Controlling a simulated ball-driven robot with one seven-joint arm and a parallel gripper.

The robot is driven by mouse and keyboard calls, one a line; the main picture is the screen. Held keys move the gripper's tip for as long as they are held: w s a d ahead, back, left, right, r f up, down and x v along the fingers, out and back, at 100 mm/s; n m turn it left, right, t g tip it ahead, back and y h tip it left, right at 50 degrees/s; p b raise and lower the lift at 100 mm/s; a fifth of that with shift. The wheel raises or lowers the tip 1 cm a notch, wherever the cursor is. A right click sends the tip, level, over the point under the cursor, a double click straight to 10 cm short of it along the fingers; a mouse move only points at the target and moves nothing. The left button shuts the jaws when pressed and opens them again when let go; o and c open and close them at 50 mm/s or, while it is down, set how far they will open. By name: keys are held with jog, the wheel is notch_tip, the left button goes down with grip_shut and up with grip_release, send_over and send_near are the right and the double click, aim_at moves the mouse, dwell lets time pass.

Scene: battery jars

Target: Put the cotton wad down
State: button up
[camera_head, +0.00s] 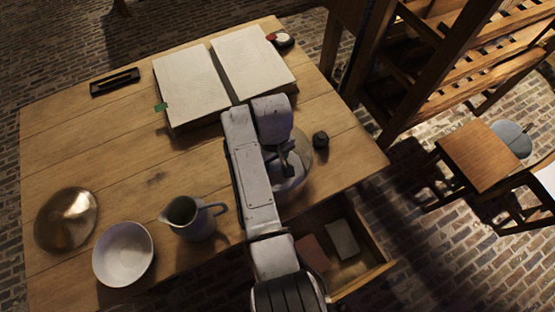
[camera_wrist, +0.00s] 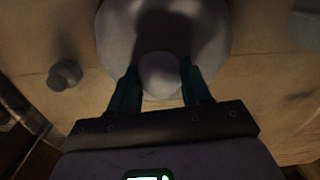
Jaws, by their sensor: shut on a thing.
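In the wrist view, a pale rounded cotton wad (camera_wrist: 160,80) sits between the two dark fingers of my gripper (camera_wrist: 160,70). My gripper is shut on it. Behind the wad is a round pale dish (camera_wrist: 215,40) with a shadow across its middle. I cannot tell whether the wad touches the dish. In the head view my gripper (camera_head: 287,158) points down at the dish (camera_head: 300,172) near the table's right front edge. My arm hides part of the dish, and the wad is not visible there.
A small dark object (camera_head: 320,139) stands beside the dish. An open book (camera_head: 190,85) lies behind. A pitcher (camera_head: 192,220), a white bowl (camera_head: 123,258) and a brass disc (camera_head: 66,218) are at left. An open drawer (camera_head: 375,275) juts out in front. The table's left middle is clear.

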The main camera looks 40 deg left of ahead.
jog(key=shift+f, duration=0.1)
jog(key=o, duration=0.9)
jog(key=shift+o, duration=0.2)
notch_tip(320, 180, up, 12)
dwell(0.7)
